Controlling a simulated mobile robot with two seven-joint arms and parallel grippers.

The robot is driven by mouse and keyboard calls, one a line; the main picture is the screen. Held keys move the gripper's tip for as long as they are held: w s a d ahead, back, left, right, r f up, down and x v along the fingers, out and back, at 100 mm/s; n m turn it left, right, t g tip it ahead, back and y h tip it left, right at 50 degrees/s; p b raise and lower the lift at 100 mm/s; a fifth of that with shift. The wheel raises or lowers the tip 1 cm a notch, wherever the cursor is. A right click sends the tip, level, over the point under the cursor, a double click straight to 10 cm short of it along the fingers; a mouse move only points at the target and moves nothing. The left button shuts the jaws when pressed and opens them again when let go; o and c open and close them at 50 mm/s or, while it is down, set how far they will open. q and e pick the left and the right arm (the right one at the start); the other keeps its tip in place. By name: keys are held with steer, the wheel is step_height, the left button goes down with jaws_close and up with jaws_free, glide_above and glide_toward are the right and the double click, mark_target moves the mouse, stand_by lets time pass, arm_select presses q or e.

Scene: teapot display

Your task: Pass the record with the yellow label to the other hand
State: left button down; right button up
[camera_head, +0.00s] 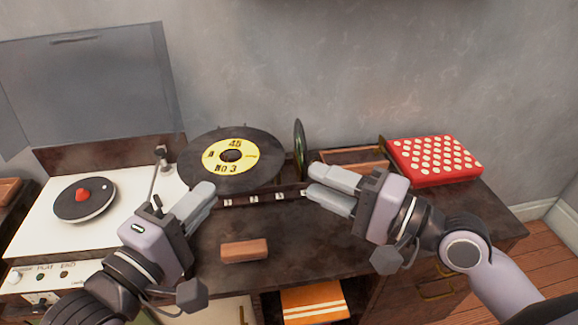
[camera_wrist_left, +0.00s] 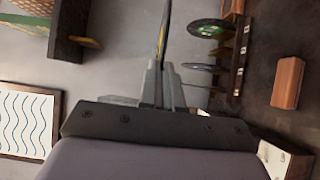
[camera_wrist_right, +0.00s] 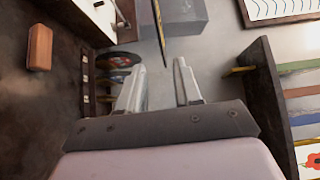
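The black record with the yellow label (camera_head: 232,156) is held up in front of the grey wall, its label facing the head camera. It shows edge-on in the left wrist view (camera_wrist_left: 163,32) and in the right wrist view (camera_wrist_right: 159,16). My left gripper (camera_head: 208,190) is shut on its lower left edge; the left wrist view shows the fingers (camera_wrist_left: 161,78) close together on it. My right gripper (camera_head: 311,181) is to the right of the record, apart from it. Its fingers (camera_wrist_right: 162,80) are spread and empty, with the record's edge beyond the gap between them.
A rack (camera_head: 265,198) behind the grippers holds a standing record with a green label (camera_head: 299,150). A turntable (camera_head: 120,200) with an open lid stands left. A brown block (camera_head: 245,250) lies on the cabinet top. A red polka-dot box (camera_head: 434,160) sits at right.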

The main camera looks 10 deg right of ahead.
mark_target(267, 159)
steer(key=x, duration=1)
steer(key=shift+w+a+f, duration=0.1)
steer(key=shift+w+a, duration=0.1)
jaws_close()
arm_select(q)
steer(key=c, duration=1.3)
jaws_free()
steer(key=shift+o, duration=0.2)
